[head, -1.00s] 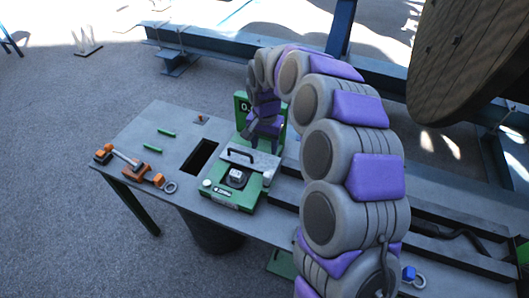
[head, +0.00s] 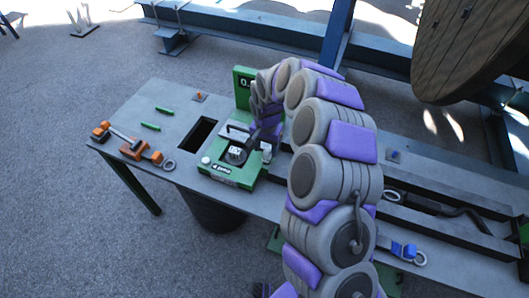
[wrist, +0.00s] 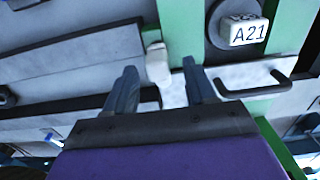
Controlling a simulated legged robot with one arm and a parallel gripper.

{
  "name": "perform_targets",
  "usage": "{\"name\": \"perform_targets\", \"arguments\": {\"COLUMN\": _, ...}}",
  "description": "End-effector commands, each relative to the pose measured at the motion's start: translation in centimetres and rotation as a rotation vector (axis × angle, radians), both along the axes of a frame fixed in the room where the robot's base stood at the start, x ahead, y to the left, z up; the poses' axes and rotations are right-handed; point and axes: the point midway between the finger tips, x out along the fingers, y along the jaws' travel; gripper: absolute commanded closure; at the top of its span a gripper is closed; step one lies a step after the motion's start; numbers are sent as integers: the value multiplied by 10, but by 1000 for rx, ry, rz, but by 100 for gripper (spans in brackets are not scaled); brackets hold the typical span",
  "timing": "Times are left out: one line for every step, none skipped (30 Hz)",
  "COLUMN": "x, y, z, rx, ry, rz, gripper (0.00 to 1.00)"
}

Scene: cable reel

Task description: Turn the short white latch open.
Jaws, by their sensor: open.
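The short white latch (wrist: 157,62) is a small rounded block at the edge of a pale metal plate in the wrist view. My gripper (wrist: 160,68) is open, its two dark fingers pointing at the latch. The latch shows between the fingertips, and I cannot tell whether either finger touches it. In the head view the latch (head: 266,156) is a small pale shape on the right side of the green unit (head: 230,176). My gripper (head: 260,136) is over that right side, partly hidden by my arm.
A white block (wrist: 247,31) marked A21 sits on a dark round base. A dark bar handle (wrist: 258,87) stands beside the latch. The bench has a rectangular opening (head: 197,135), orange tools (head: 134,150) and green sticks (head: 151,126). A large wooden reel (head: 470,50) stands behind at right.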

Motion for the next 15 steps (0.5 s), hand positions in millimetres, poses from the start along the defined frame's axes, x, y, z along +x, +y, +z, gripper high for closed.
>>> {"name": "perform_targets", "arguments": {"x": 0, "y": 0, "z": -8, "rx": 1, "ry": 1, "rz": 0, "gripper": 45}}
{"name": "perform_targets", "arguments": {"x": 0, "y": 0, "z": -11, "rx": 1, "ry": 0, "rz": 0, "gripper": 45}}
{"name": "perform_targets", "arguments": {"x": 0, "y": 0, "z": -15, "rx": 1, "ry": -1, "rz": 1, "gripper": 45}}
{"name": "perform_targets", "arguments": {"x": 1, "y": 1, "z": -17, "rx": -1, "ry": -2, "rz": 1, "gripper": 45}}
{"name": "perform_targets", "arguments": {"x": 1, "y": 2, "z": -19, "rx": -2, "ry": -2, "rz": 1, "gripper": 45}}
{"name": "perform_targets", "arguments": {"x": 1, "y": 3, "z": -22, "rx": -3, "ry": -3, "rz": 1, "gripper": 45}}
{"name": "perform_targets", "arguments": {"x": 1, "y": 4, "z": -23, "rx": -5, "ry": -2, "rz": 1, "gripper": 45}}
{"name": "perform_targets", "arguments": {"x": 1, "y": 5, "z": -24, "rx": -5, "ry": -2, "rz": 1, "gripper": 45}}
{"name": "perform_targets", "arguments": {"x": 1, "y": 5, "z": -25, "rx": -6, "ry": -2, "rz": 1, "gripper": 45}}
{"name": "perform_targets", "arguments": {"x": 1, "y": 5, "z": -26, "rx": -6, "ry": -3, "rz": 1, "gripper": 45}}
{"name": "perform_targets", "arguments": {"x": 1, "y": 6, "z": -26, "rx": -7, "ry": -3, "rz": 1, "gripper": 45}}
{"name": "perform_targets", "arguments": {"x": 1, "y": 6, "z": -26, "rx": -7, "ry": -3, "rz": 1, "gripper": 45}}
{"name": "perform_targets", "arguments": {"x": 1, "y": 7, "z": -26, "rx": -7, "ry": -3, "rz": 1, "gripper": 45}}
{"name": "perform_targets", "arguments": {"x": 1, "y": 6, "z": -26, "rx": -7, "ry": -3, "rz": 1, "gripper": 45}}
{"name": "perform_targets", "arguments": {"x": 1, "y": 6, "z": -26, "rx": -6, "ry": -3, "rz": 0, "gripper": 45}}
